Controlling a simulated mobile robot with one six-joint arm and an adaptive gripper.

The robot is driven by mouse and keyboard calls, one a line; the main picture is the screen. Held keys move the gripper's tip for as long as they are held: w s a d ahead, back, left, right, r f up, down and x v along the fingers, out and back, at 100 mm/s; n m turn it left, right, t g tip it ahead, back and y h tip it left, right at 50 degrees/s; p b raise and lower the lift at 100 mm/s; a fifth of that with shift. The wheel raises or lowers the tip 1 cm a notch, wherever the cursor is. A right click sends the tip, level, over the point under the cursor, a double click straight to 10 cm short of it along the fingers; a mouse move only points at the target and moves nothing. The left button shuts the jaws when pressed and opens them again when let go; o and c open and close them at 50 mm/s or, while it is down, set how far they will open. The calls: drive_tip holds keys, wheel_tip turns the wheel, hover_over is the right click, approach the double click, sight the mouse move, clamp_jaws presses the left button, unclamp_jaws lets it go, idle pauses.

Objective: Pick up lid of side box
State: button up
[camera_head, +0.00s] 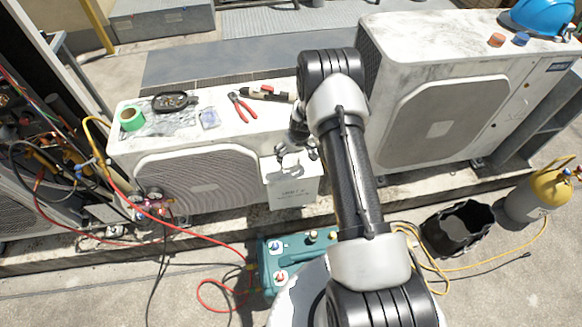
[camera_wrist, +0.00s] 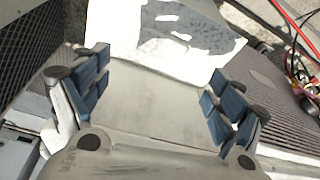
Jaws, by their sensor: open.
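The side box (camera_head: 291,188) is a pale box with dark lettering on its front, at the right end of the left condenser's front. Its lid is hard to separate from the box in the head view. In the wrist view a plain pale grey panel (camera_wrist: 150,97), which looks like the lid, lies between the fingers. My gripper (camera_head: 297,158) is at the top of the box, partly hidden by my arm. In the wrist view my gripper (camera_wrist: 157,100) is open, with blue-padded fingers on either side of the panel. I cannot tell whether they touch it.
The left condenser (camera_head: 205,187) bears green tape (camera_head: 131,118), red pliers (camera_head: 241,106) and other tools. The right condenser (camera_head: 440,120) stands close by. A teal case (camera_head: 268,262), red hoses, a black bucket (camera_head: 458,229) and a yellow-topped cylinder (camera_head: 540,193) are in front.

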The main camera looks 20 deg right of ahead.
sight(291, 162)
drive_tip(key=x, duration=0.3)
drive_tip(key=b+x, duration=0.2)
drive_tip(key=x, duration=0.3)
drive_tip(key=shift+s+a+f, duration=0.1)
drive_tip(key=shift+s+f, duration=0.05)
drive_tip(key=shift+f, duration=0.1)
drive_tip(key=shift+c, duration=0.5)
drive_tip(key=shift+r, duration=0.1)
drive_tip(key=c, duration=1.2)
